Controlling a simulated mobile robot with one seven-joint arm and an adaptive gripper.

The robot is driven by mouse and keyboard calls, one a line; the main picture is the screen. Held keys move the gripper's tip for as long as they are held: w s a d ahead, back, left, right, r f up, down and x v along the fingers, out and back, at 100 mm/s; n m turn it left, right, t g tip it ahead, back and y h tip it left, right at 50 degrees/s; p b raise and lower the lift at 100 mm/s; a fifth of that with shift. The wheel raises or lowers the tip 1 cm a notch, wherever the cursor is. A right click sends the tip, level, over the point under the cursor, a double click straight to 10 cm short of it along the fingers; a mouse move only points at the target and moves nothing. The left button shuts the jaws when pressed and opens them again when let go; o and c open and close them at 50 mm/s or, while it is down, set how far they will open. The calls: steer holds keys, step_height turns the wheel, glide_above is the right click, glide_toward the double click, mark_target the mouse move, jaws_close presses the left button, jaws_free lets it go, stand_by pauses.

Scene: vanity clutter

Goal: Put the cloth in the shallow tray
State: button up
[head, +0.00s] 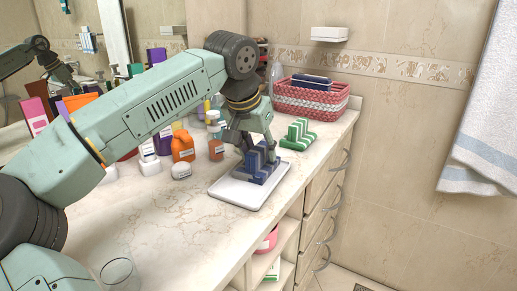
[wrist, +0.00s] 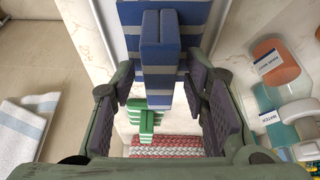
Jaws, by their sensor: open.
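A dark blue folded cloth with pale stripes (head: 262,168) sits upright in the white shallow tray (head: 226,193), on the counter near its front edge. My gripper (head: 258,147) is just above the tray, pointing down at this cloth. In the wrist view the blue striped cloth (wrist: 160,48) shows between the two spread fingers of my gripper (wrist: 162,88), with gaps at the sides. The jaws are open. My fingers partly hide the cloth in the head view. A green striped folded cloth (head: 298,136) stands on the counter behind the tray.
A red and white woven basket (head: 312,100) holding a blue item stands at the far end. An orange bottle (head: 183,146), an amber jar (head: 216,149) and a white jar (head: 181,171) crowd the tray's left. A clear glass (head: 118,272) stands in front; the counter between is clear.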

steer(key=shift+r, duration=0.55)
steer(key=v, duration=1.1)
steer(key=shift+s+a, duration=0.15)
steer(key=shift+s, duration=0.05)
steer(key=shift+r, duration=0.1)
